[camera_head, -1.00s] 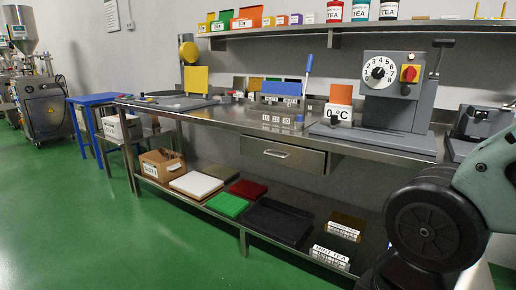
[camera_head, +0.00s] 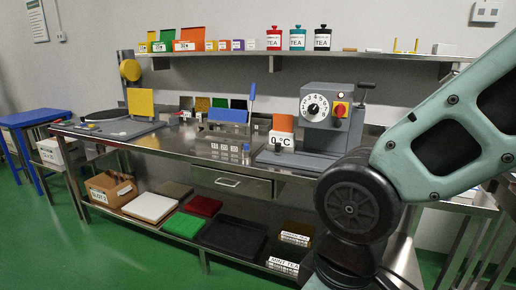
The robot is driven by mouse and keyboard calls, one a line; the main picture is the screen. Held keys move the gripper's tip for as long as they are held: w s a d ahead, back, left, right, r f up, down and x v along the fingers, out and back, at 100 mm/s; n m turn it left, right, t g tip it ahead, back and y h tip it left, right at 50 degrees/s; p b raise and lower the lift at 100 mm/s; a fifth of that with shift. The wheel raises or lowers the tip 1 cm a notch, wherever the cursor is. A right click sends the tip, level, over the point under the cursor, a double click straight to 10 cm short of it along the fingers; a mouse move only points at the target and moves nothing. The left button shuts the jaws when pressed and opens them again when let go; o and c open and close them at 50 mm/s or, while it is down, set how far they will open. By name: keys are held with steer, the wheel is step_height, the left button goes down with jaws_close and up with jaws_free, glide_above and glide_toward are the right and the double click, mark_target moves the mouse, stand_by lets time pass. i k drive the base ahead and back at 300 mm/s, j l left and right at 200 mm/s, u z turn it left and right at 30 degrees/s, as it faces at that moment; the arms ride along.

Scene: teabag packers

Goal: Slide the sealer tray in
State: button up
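A grey machine (camera_head: 329,119) with a numbered dial (camera_head: 315,107) and a red button on a yellow plate (camera_head: 340,110) stands on the steel bench, right of centre. It looks like the sealer. A flat grey base (camera_head: 293,160) lies under and in front of it. I cannot make out a separate tray or how far in it is. An orange and white block marked 0 °C (camera_head: 282,138) stands at the base's left part. My arm fills the right side and hides the bench's right end. My gripper is out of view.
A drawer with a handle (camera_head: 229,182) is under the bench top (camera_head: 188,148). A unit with a blue lever (camera_head: 252,92) stands left of the machine. The lower shelf holds a cardboard box (camera_head: 111,188) and several coloured trays. Green floor (camera_head: 80,262) is clear in front.

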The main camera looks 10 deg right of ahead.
mark_target(278, 147)
steer(key=i+j, duration=0.35)
steer(key=i, duration=0.15)
steer(key=i+j, duration=0.35)
steer(key=i, duration=0.15)
